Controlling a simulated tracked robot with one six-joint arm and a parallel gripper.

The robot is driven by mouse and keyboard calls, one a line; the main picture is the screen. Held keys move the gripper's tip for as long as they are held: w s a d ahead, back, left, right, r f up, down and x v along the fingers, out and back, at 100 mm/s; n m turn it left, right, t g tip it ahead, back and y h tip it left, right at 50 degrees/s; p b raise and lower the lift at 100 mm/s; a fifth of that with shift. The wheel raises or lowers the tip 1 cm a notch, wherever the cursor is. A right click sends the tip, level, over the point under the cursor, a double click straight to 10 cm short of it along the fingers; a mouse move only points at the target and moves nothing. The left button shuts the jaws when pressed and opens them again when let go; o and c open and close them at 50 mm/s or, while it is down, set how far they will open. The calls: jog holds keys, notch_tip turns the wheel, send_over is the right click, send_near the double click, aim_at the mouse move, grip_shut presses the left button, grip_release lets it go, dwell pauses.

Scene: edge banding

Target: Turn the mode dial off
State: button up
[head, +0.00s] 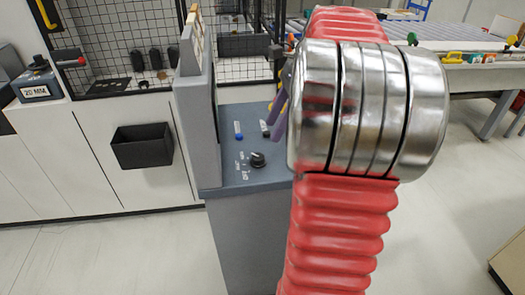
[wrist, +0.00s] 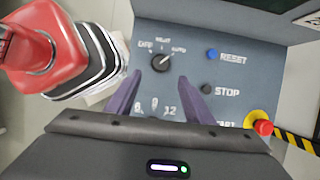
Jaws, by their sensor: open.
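The mode dial (wrist: 161,63) is a round black knob on the grey control panel (wrist: 235,35), with the labels OFF, a middle one that is hard to read, and AUTO around its far side. Its light mark seems to point up and right, towards AUTO. The dial also shows in the head view (head: 257,159). My gripper (wrist: 160,78) is open and empty, with its purple fingers at either side just short of the dial in the wrist view. In the head view my gripper (head: 277,112) is partly hidden behind my red arm, above the panel's far right part.
Beside the dial are a blue RESET button (wrist: 212,54), a black STOP button (wrist: 207,88) and a red emergency button (wrist: 263,127) on a yellow collar. An upright grey housing (head: 196,100) borders the panel's left side. A black bin (head: 142,146) hangs further left.

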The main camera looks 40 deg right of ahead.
aim_at(259, 157)
jog(key=x, duration=1)
jog(key=shift+c, duration=0.3)
jog(key=c, duration=0.9)
jog(key=shift+d, duration=0.15)
jog(key=shift+c, duration=0.4)
